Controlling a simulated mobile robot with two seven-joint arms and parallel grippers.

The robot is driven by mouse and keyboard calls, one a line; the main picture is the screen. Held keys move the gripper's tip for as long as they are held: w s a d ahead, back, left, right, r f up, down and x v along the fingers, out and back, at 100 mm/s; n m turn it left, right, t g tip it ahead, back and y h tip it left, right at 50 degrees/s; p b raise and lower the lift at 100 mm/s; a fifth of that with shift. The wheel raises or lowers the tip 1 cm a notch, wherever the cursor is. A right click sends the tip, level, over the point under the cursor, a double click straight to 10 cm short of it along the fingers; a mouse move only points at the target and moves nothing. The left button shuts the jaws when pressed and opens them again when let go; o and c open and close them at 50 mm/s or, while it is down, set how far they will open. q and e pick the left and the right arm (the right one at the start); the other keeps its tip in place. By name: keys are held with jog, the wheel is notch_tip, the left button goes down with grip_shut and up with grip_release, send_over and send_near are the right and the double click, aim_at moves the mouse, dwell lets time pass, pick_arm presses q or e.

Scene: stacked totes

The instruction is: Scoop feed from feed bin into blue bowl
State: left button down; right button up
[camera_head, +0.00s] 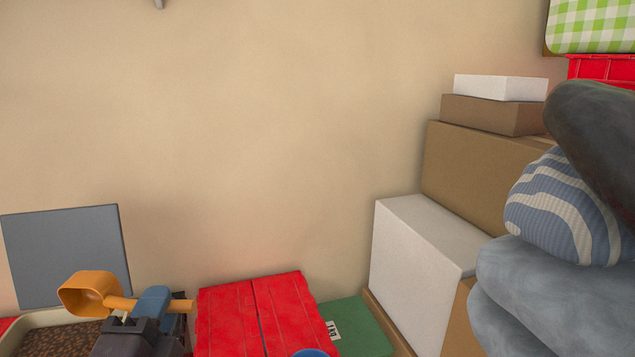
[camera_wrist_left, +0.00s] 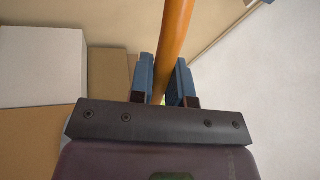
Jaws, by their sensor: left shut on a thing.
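My left gripper (camera_head: 150,303) is shut on the handle of an orange scoop (camera_head: 90,294). The scoop's round cup is at the left end, above the feed bin (camera_head: 48,318), and its inside cannot be seen well enough to tell whether it holds feed. The bin has a pale rim and brown, grainy feed (camera_head: 62,340). In the left wrist view the orange handle (camera_wrist_left: 176,40) runs between the two blue fingers. Only the top rim of the blue bowl (camera_head: 310,353) shows at the bottom edge, by the red lid. My right gripper is not in view.
A red tote lid (camera_head: 255,310) lies between the bin and a green lid (camera_head: 358,325). A grey panel (camera_head: 66,255) stands behind the bin. White and brown boxes (camera_head: 415,270) are stacked at right, beside grey and striped sacks (camera_head: 560,210). The wall behind is bare.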

pick_arm(q)
notch_tip(320, 180, down, 22)
jog(key=w+g+b, duration=0.2)
jog(key=g+b, duration=0.1)
jog(key=b, duration=0.7)
jog(key=shift+f+g, duration=0.25)
jog(key=shift+g, duration=0.05)
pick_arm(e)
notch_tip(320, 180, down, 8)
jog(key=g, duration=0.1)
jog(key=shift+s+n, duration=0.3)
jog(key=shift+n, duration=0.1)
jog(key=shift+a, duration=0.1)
pick_arm(q)
jog(key=shift+s+r, duration=0.1)
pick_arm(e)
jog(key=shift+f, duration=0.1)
